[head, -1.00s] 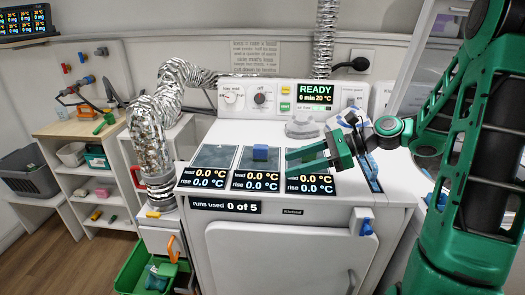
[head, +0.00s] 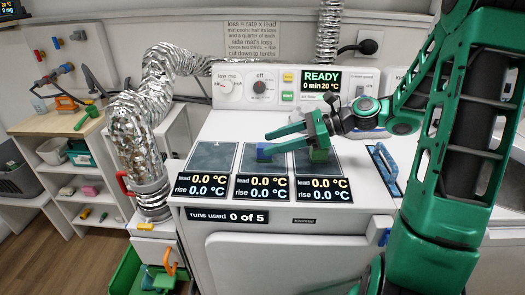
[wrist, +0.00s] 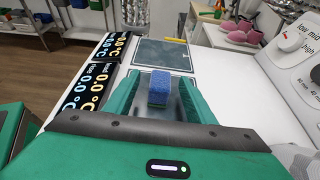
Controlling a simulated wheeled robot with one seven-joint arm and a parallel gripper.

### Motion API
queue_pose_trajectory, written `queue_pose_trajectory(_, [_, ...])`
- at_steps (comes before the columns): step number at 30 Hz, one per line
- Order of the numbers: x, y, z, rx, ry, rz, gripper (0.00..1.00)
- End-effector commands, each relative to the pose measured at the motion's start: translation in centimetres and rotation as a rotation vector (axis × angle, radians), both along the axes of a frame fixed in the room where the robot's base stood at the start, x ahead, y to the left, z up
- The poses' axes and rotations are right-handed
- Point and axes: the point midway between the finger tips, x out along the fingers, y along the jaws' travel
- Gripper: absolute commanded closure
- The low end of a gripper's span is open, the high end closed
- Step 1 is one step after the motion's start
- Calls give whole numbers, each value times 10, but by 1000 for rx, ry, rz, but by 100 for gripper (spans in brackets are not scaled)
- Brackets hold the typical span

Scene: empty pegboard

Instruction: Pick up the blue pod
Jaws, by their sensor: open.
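The blue pod (head: 264,153) sits on the middle dark mat on top of the white machine, partly hidden behind a finger in the head view. It shows as a blue block with a darker lower part in the wrist view (wrist: 159,86). My gripper (head: 263,144) is open and low over the mats, reaching in from the right. In the wrist view its green fingers (wrist: 158,92) stand on either side of the pod, with a gap visible on both sides. I cannot tell whether either finger touches it.
An empty left mat (head: 212,157) lies beside the middle one. Readout plates (head: 263,187) line the front edge of the mats. A control panel (head: 290,88) rises behind. A silver duct (head: 138,135) stands left. A blue-handled tool (head: 384,164) lies right.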

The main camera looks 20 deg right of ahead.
Motion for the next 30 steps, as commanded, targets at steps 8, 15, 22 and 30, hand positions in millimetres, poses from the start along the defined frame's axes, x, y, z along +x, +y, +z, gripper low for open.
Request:
queue_pose_trajectory(8, [9,18,-10,2,2,-5,50])
queue_pose_trajectory(15, [20,40,-24,2,3,-2,50])
queue_pose_trajectory(22, [29,59,-32,0,1,-5,50])
queue_pose_trajectory(30, [29,59,-33,0,1,-6,55])
